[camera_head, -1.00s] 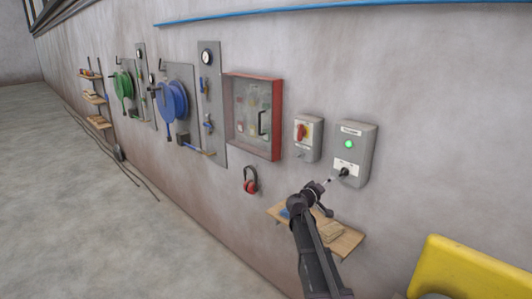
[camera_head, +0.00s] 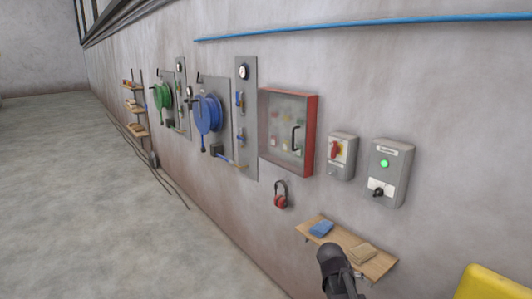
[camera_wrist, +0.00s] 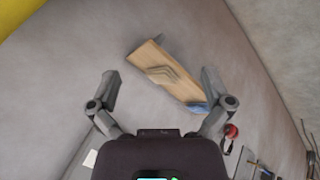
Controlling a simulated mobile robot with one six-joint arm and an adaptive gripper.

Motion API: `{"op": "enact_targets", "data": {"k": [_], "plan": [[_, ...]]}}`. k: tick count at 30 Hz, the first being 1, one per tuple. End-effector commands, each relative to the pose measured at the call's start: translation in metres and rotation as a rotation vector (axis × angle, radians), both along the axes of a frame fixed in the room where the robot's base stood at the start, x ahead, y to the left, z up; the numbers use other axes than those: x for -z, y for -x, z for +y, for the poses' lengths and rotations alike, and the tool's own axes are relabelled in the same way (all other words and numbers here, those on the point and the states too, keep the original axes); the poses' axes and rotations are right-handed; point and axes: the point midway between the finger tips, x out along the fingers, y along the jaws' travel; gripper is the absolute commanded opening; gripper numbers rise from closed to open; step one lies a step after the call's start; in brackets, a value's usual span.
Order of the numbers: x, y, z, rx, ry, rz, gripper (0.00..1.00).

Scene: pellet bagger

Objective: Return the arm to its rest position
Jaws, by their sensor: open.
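My arm shows at the bottom of the head view, in front of the wooden shelf (camera_head: 375,264). My gripper cannot be made out in the head view. In the wrist view my gripper (camera_wrist: 159,88) is open, with its two fingers spread and nothing between them. The shelf also shows in the wrist view (camera_wrist: 150,58), beyond the fingers. The grey switch box (camera_head: 389,172) on the wall has a lit green lamp and a black knob, and my arm is apart from it.
A blue cloth (camera_head: 321,228) and a tan cloth (camera_head: 362,253) lie on the shelf. Red ear muffs (camera_head: 281,196) hang on the wall below a red-framed cabinet (camera_head: 314,135). A yellow object (camera_head: 490,284) stands at lower right. The floor at left is mostly clear.

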Motion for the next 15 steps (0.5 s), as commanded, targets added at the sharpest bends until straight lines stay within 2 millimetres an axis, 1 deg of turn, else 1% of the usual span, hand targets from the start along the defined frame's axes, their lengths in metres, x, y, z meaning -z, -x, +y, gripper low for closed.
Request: {"op": "enact_targets", "data": {"k": [1, 6, 10, 12, 15], "plan": [[0.006, 0.019, 0.01, -0.007, -0.054, 0.032, 1.0], [0.022, 0.065, 0.049, -0.044, -0.252, 0.144, 1.0], [0.028, 0.094, 0.075, -0.083, -0.379, 0.213, 1.0], [0.03, 0.105, 0.086, -0.1, -0.431, 0.238, 1.0], [0.03, 0.115, 0.096, -0.119, -0.48, 0.264, 1.0]]}}
